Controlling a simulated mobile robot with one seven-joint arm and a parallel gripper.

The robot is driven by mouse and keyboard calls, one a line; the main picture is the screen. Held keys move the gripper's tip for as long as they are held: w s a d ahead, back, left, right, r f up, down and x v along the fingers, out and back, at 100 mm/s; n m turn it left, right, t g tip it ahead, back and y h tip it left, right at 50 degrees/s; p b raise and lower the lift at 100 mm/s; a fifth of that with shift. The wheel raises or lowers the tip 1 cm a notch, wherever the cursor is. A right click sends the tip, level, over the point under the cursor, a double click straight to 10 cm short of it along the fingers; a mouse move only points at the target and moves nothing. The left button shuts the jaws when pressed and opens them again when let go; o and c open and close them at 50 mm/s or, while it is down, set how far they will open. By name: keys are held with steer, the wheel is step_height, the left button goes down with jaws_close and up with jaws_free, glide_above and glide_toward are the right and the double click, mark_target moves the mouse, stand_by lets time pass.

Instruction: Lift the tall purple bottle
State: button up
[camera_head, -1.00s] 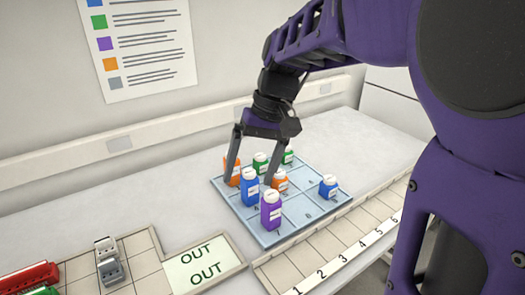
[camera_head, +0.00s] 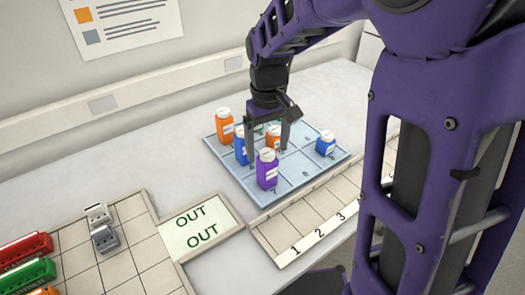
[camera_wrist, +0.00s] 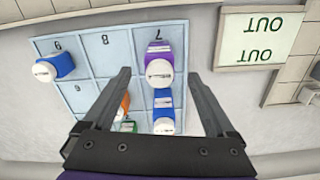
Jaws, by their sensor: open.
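The tall purple bottle (camera_head: 267,172) with a white cap stands upright near the front corner of the blue numbered tray (camera_head: 226,157). In the wrist view the purple bottle (camera_wrist: 158,50) stands by the number 7. My gripper (camera_head: 266,157) is open and points down over the tray, close to the purple bottle. In the wrist view the fingertips (camera_wrist: 158,73) lie on either side of the bottle's column, with a gap on each side. I cannot tell the exact fingertip height. Nothing is held.
A blue bottle (camera_wrist: 163,108) stands right behind the purple one. A short orange bottle (camera_wrist: 123,106) and a green one (camera_wrist: 127,126) are close by. A tall orange bottle (camera_head: 224,127) and another blue bottle (camera_head: 325,144) stand farther off.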

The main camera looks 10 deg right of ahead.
mark_target(268, 163)
step_height(268, 163, down, 6)
steer(key=shift+r, duration=0.15)
steer(key=shift+c, duration=0.2)
jaws_close()
stand_by(0.4)
